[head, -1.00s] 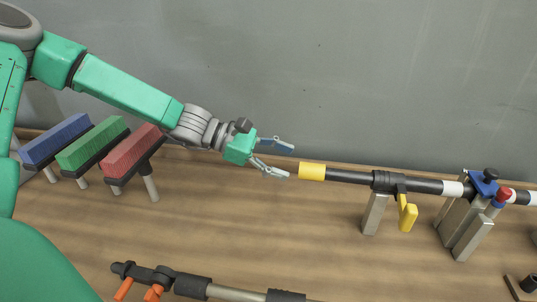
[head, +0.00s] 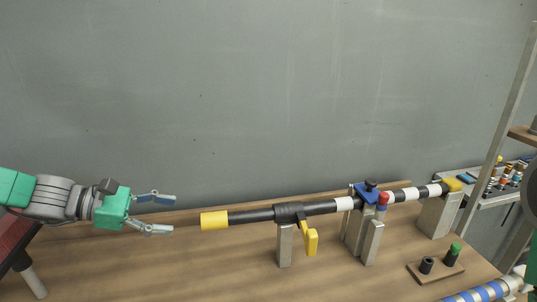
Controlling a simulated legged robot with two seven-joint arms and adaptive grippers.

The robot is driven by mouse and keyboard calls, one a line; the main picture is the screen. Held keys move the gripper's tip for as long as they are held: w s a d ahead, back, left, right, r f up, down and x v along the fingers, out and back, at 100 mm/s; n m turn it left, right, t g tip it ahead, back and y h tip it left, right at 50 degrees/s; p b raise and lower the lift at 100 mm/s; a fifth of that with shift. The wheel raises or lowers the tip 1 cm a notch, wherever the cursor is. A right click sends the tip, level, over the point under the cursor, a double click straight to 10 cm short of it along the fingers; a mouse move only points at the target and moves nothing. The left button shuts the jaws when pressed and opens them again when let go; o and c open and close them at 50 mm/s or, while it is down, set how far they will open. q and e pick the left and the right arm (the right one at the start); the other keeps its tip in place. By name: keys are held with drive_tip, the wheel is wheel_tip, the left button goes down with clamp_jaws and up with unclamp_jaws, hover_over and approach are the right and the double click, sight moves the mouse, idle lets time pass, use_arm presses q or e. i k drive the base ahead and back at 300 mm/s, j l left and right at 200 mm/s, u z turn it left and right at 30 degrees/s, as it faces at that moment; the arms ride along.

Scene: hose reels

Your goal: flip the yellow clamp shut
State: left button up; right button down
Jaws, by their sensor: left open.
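The yellow clamp (head: 310,239) is a yellow lever hanging down beside a black collar (head: 289,212) on a long dark pole (head: 252,216). The collar sits over a grey metal post (head: 285,246). The pole has a yellow end (head: 214,221) on the left and white bands further right. My left gripper (head: 174,214) is open and empty, with its two fingers pointing right, short of the pole's yellow end and apart from it. It is well to the left of the yellow clamp. My right gripper is not in view.
A blue clamp (head: 367,195) with a black knob and a red-capped part (head: 383,199) stand right of the yellow clamp. A small wooden block (head: 437,268) holds black and green-topped pegs. The table front is clear.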

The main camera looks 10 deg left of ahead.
sight(310, 236)
drive_tip(key=k, duration=1.5)
